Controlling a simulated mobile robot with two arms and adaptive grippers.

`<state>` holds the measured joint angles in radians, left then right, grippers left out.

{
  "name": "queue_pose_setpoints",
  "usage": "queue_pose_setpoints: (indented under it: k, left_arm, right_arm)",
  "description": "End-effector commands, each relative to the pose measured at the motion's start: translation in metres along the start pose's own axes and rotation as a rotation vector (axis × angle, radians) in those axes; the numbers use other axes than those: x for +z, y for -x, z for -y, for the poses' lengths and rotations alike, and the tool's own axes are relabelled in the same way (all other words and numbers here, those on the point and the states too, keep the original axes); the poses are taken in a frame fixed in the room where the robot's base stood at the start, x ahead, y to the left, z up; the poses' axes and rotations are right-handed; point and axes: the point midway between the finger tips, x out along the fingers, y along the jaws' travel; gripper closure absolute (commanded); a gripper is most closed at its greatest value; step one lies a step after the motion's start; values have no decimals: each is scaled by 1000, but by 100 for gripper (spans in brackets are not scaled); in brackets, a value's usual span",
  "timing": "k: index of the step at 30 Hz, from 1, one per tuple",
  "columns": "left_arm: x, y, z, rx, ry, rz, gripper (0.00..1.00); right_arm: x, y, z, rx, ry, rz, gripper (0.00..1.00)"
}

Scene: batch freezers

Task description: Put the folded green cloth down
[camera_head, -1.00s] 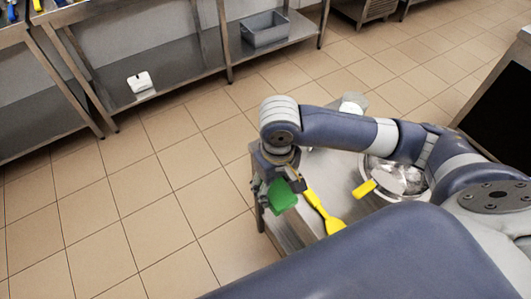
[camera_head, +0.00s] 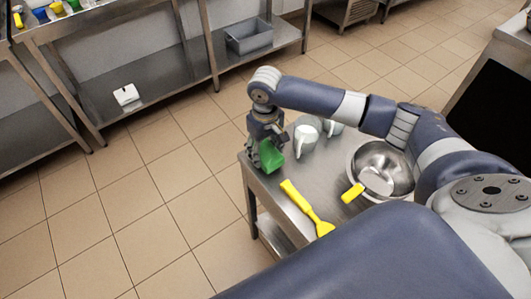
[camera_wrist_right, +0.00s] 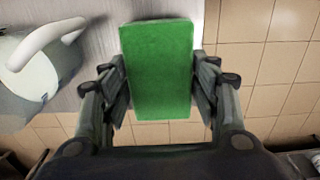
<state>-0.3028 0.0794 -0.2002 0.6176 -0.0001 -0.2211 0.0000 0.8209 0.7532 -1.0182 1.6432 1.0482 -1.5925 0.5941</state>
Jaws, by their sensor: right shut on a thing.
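The folded green cloth (camera_head: 270,156) is a small green block shape, held at the far left corner of a steel table (camera_head: 328,185). My right gripper (camera_head: 262,152) is shut on it. In the right wrist view the cloth (camera_wrist_right: 158,70) sits between both fingers of the right gripper (camera_wrist_right: 160,90), with the table on the left and floor tiles on the right. I cannot tell whether the cloth touches the table top. My left gripper is not in view.
White jugs (camera_head: 306,138) stand right of the cloth; one jug (camera_wrist_right: 35,70) is close in the wrist view. A yellow-handled tool (camera_head: 305,205) lies near the table's left edge.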

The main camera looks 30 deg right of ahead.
Motion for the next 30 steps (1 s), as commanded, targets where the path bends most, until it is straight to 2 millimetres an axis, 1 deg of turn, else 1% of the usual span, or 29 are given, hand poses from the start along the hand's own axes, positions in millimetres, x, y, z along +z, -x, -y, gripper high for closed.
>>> queue_pose_setpoints:
  k: [1, 3, 5, 16, 17, 18, 19, 20, 30]
  left_arm:
    - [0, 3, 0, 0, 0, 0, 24]
    - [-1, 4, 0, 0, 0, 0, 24]
    - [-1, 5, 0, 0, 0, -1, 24]
    - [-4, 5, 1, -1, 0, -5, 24]
    - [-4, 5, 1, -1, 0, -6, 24]
    - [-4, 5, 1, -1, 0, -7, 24]
    - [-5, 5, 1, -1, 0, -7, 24]
    - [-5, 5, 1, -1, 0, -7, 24]
    - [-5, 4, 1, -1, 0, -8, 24]
  right_arm:
    - [2, -7, 0, 2, 0, 5, 71]
    - [1, -16, 0, 1, 0, 3, 71]
    - [1, -20, 0, 1, 0, 2, 71]
    - [1, -24, 1, 0, 0, 1, 71]
    - [1, -25, 1, 0, 0, 1, 42]
    - [1, -25, 0, 0, 0, 0, 33]
    - [1, -25, 0, 0, 0, 0, 26]
    - [1, -25, 0, 1, 0, 0, 24]
    - [1, -24, 0, 1, 0, 0, 24]
